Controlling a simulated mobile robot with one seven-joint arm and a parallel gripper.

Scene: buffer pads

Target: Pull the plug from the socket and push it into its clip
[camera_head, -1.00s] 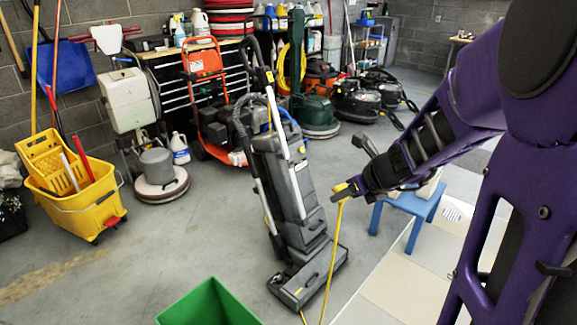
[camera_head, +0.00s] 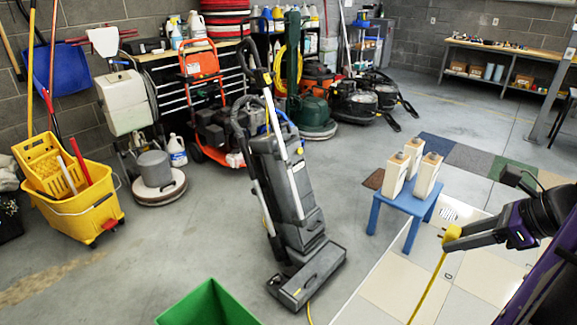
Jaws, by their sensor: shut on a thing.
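My gripper (camera_head: 463,238) is at the right of the picture, above the pale tiled floor. It is shut on the yellow plug (camera_head: 452,233), whose body shows at the fingertips. The plug's yellow cord (camera_head: 431,285) hangs from it, slanting down to the lower left and out of the frame. The plug is clear of any socket. The grey upright floor machine (camera_head: 283,185) stands left of my gripper, well apart from it. A short piece of yellow cord shows at its foot. I cannot make out the socket or the clip.
A blue stool (camera_head: 402,201) with three pale bottles stands behind and left of my gripper. A green bin (camera_head: 208,305) is at the bottom. A yellow mop bucket (camera_head: 75,208) is at the left. Cleaning machines line the back wall. The floor around my gripper is open.

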